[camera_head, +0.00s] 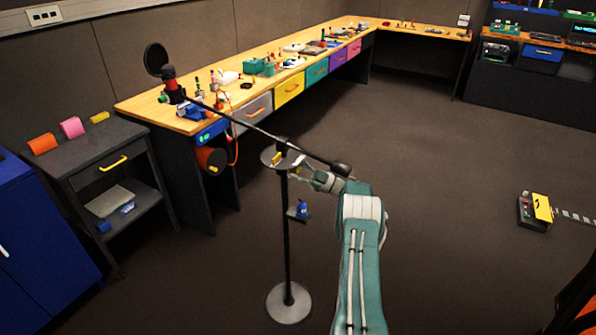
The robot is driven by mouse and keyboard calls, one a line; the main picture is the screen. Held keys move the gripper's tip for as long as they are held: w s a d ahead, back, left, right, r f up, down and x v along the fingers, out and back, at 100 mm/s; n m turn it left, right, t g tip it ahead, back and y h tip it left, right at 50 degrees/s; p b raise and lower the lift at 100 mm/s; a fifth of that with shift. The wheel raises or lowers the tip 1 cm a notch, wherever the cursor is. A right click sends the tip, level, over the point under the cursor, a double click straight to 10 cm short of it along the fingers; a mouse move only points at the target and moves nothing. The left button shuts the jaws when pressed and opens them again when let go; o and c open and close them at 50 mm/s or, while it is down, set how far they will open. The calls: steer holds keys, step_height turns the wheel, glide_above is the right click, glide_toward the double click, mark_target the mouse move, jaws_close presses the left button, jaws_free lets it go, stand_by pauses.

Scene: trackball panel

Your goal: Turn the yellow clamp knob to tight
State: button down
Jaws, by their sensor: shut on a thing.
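A black stand (286,235) with a round grey base stands upright on the floor. A long black boom (245,122) slopes across its top, from upper left to lower right. A grey round clamp plate (266,157) sits at the top of the stand, and yellow of the clamp knob (277,158) shows there. My gripper (300,163) reaches in from the right and is shut at the clamp, on the knob as far as I can tell. The fingertips are small and partly merge with the clamp. The knob's exact angle is too small to read.
A wooden workbench (215,107) with coloured drawers runs behind the stand. A dark side table (100,140) and a blue cabinet (35,250) stand at left. A yellow-and-black device (536,211) lies on the floor at right. The floor between is clear.

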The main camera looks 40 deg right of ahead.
steer(key=shift+f, duration=0.2)
steer(key=c, duration=0.5)
jaws_free()
steer(key=shift+c, duration=0.2)
steer(key=shift+s+d, duration=0.2)
steer(key=v, duration=1.1)
steer(key=shift+s+d+f, duration=0.15)
steer(key=shift+f, duration=0.05)
